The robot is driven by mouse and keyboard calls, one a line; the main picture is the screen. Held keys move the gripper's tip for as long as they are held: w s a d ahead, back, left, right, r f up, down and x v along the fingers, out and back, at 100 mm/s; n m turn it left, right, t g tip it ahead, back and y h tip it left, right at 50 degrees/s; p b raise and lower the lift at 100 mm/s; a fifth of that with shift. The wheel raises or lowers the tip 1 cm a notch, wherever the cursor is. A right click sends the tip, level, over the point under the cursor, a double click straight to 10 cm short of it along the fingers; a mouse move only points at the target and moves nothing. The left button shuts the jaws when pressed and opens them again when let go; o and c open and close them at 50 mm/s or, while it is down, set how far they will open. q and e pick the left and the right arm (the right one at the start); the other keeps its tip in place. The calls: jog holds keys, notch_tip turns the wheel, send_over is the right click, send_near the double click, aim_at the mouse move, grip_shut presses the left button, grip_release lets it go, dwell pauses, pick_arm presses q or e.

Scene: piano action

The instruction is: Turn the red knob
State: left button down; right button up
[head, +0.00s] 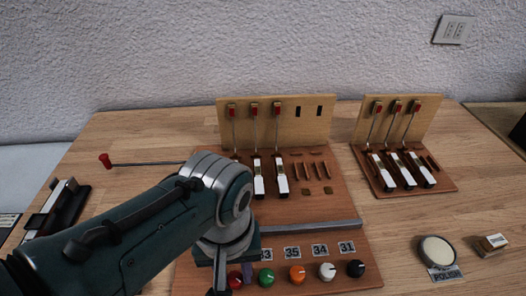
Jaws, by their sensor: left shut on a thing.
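The red knob (235,278) is at the left end of a row of knobs on the front of the wooden board. My left arm comes in from the left, and its gripper (234,280) points down at the red knob. Its fingers are shut on the knob, one on each side. The gripper body and wrist hide the label above the knob and part of the board. The knob's pointer mark cannot be made out. My right gripper is not in view.
Green (267,278), orange (297,275), white (327,271) and black (356,268) knobs sit close to the right, below number labels. A metal rail (310,228) runs behind them. A second hammer board (437,183), a polish tin (437,251) and a red-handled tool (105,160) lie around.

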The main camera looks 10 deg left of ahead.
aim_at(235, 277)
pick_arm(q)
jog(key=c, duration=0.6)
grip_release()
notch_tip(235, 277, up, 10)
jog(key=p, duration=0.5)
